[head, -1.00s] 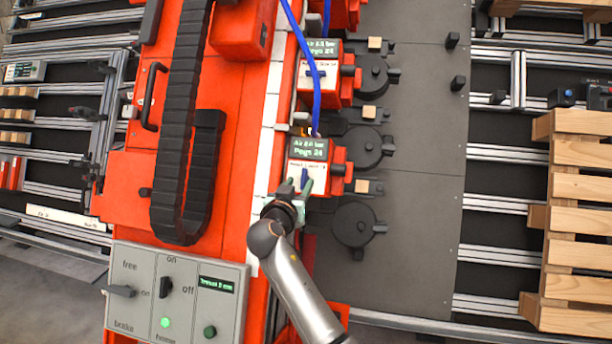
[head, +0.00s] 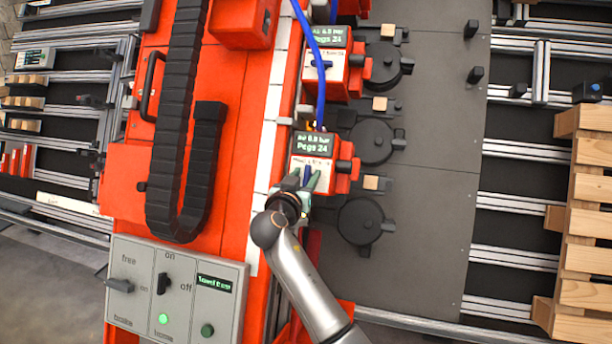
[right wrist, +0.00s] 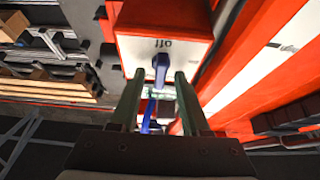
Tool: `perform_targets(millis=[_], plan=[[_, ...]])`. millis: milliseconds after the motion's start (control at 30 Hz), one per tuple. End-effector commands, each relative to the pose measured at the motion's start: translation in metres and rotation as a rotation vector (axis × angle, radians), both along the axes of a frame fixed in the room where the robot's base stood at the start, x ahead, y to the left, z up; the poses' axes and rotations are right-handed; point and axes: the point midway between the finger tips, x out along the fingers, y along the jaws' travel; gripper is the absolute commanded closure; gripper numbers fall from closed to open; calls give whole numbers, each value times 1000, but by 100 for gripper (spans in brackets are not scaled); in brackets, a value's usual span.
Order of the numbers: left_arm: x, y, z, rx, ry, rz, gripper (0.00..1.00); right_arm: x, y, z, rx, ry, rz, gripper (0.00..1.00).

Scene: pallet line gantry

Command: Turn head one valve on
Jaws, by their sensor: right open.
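The nearest orange head (head: 343,168) has a green-lit screen reading "Pegs 24" and a white front plate. A blue valve lever (head: 307,174) is on that plate. In the right wrist view the lever (right wrist: 161,68) stands just below an upside-down "off" mark. My right gripper (head: 301,184) is open. Its two fingers (right wrist: 160,76) lie one on each side of the lever, with gaps showing on both sides. I cannot tell how deep the lever sits between them. My left gripper is not in view.
A second head (head: 333,70) with its own blue lever stands farther back, and a blue hose (head: 319,60) hangs in front of it. A grey switch panel (head: 180,290) is at front left. Round black units (head: 360,221) line the dark plate. A wooden pallet (head: 590,225) is at right.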

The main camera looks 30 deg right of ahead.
Motion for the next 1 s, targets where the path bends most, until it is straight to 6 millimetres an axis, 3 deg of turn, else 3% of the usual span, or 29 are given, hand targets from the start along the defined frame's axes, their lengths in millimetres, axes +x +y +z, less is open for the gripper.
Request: perform_targets(millis=[133, 533, 1000], plan=[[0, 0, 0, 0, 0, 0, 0, 0, 0, 0, 0, 0, 0, 54], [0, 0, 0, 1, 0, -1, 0, 0, 0, 0, 0, 0, 0, 99], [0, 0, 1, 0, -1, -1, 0, 0, 0, 1, -2, 1, 1, 100]])
